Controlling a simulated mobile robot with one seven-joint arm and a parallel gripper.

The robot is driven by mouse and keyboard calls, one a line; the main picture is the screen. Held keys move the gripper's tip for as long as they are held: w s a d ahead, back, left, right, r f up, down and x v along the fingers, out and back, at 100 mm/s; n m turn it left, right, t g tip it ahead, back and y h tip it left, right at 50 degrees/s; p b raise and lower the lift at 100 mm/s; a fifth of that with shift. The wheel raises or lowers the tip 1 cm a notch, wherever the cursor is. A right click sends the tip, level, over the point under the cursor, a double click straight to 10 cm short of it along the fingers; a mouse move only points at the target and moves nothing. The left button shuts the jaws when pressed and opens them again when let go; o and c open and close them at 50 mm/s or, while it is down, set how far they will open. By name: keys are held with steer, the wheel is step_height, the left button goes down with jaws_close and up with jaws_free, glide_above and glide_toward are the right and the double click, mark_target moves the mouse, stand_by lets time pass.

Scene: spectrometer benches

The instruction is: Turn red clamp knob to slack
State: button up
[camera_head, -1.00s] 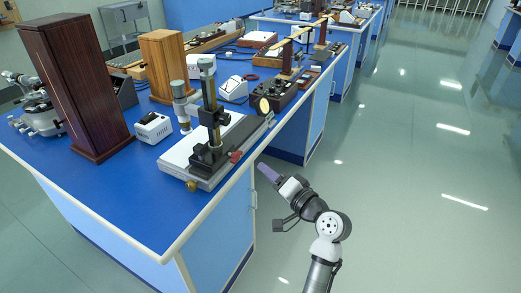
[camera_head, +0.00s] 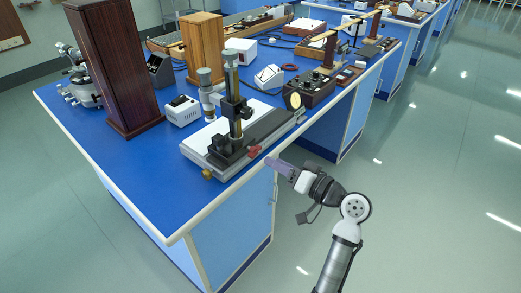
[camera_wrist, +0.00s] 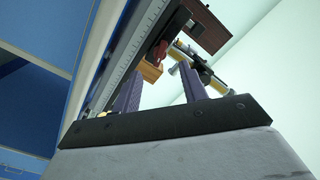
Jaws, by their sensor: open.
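The red clamp knob (camera_head: 254,151) sits low on the front side of the black-and-grey instrument base (camera_head: 216,165), near the bench's front edge, in the head view. My gripper (camera_head: 269,161) is just right of the knob and slightly lower in the picture, with its purple fingers pointing at it. They look apart from it. In the wrist view my gripper (camera_wrist: 160,88) has its two fingers spread with a gap between them. Nothing is held.
A black upright post (camera_head: 232,100) rises from the base behind the knob. A brass knob (camera_head: 207,174) is at its near end. The blue bench (camera_head: 150,165) has a pale front edge beside my arm. A tall dark wooden box (camera_head: 115,70) stands farther left. Floor at right is clear.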

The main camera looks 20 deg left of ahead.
mark_target(258, 152)
steer(key=p+x, duration=0.1)
steer(key=x, duration=0.5)
steer(key=shift+w+a, duration=0.1)
steer(key=shift+a, duration=0.2)
